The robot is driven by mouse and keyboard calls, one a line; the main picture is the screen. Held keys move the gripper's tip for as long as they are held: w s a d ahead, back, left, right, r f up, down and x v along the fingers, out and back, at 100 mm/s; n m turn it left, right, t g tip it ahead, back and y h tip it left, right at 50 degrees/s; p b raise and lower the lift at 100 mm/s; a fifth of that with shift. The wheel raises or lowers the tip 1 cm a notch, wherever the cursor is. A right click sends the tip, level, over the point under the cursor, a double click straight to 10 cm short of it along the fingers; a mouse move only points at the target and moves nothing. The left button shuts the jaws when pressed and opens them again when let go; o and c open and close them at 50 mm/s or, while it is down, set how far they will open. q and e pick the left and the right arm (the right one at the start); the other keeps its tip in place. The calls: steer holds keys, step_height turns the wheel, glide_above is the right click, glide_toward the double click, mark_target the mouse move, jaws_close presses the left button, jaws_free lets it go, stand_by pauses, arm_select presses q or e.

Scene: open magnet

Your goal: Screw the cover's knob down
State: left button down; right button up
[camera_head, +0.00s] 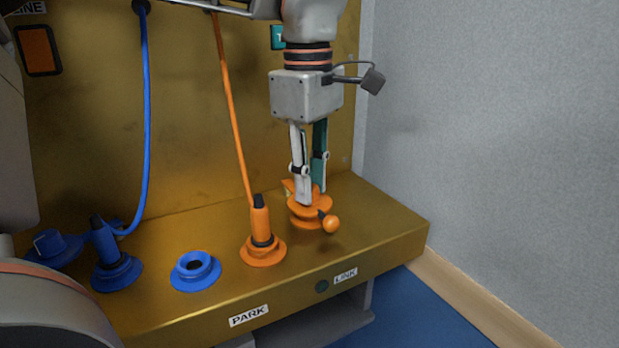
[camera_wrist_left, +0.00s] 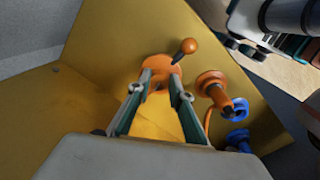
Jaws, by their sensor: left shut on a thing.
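The orange cover (camera_head: 306,217) sits on the right part of the gold shelf. A short dark stem with an orange ball (camera_head: 330,224) sticks out from its front right side. On top is its orange knob (camera_head: 290,187), partly hidden behind the fingers. My left gripper (camera_head: 311,192) points down over the cover and is shut on the knob. In the left wrist view the fingers (camera_wrist_left: 161,80) close in on the orange knob and cover (camera_wrist_left: 160,64), with the ball (camera_wrist_left: 189,46) beyond. What lies under the cover is hidden. My right gripper is not in view.
An orange plug (camera_head: 261,222) with its cable stands in an orange socket left of the cover. A blue open socket (camera_head: 195,270) and a blue plug (camera_head: 106,243) stand further left. The gold shelf (camera_head: 385,222) is bare right of the cover, near a grey wall (camera_head: 490,130).

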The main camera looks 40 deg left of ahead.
arm_select(q)
steer(key=shift+m, duration=0.5)
steer(key=c, duration=1.8)
jaws_free()
steer(key=shift+r, duration=0.1)
steer(key=r, duration=1.2)
steer(key=shift+s, duration=0.2)
